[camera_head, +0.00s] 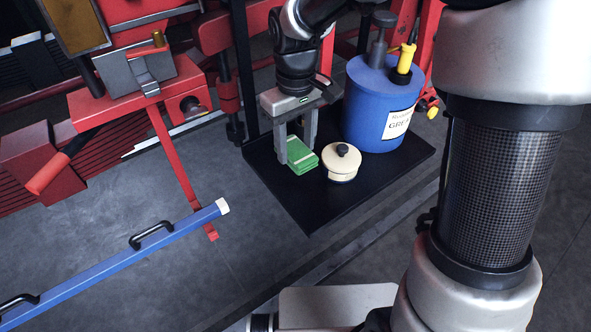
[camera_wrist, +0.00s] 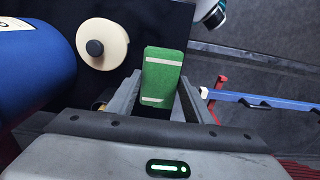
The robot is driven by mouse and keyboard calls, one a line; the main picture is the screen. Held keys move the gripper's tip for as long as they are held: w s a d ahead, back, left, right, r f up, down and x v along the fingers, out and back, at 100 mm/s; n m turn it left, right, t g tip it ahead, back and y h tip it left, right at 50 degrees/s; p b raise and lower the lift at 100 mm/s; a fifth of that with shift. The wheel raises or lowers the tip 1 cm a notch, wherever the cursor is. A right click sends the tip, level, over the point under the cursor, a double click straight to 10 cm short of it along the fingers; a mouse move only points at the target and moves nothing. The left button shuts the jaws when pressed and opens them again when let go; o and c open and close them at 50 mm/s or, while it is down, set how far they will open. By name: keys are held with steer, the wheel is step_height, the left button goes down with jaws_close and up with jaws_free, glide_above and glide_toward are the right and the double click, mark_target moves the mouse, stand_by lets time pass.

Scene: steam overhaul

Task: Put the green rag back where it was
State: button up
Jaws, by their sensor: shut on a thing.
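The green rag (camera_head: 303,161) is a folded pad with pale stripes, low over the black tray (camera_head: 312,209). I cannot tell whether it touches the tray. My gripper (camera_head: 297,160) points down, with its fingers on either side of the rag, and is shut on it. In the wrist view the rag (camera_wrist: 163,78) sits between the two fingers (camera_wrist: 158,103), with its striped face toward the camera. Part of the rag is hidden by a finger in the head view.
A cream pot with a dark knob (camera_head: 342,163) stands close to the right of the rag. A blue drum (camera_head: 381,105) with a yellow-handled pump stands behind it. A blue bar with black handles (camera_head: 120,262) lies at the lower left. The tray's front part is bare.

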mark_target(296, 161)
steer(key=f, duration=0.4)
steer(key=shift+s+f, duration=0.2)
steer(key=shift+f, duration=0.2)
steer(key=shift+f+b, duration=0.5)
steer(key=shift+f, duration=1.8)
steer(key=o, duration=0.9)
steer(key=shift+o, duration=0.2)
steer(key=shift+r, duration=0.1)
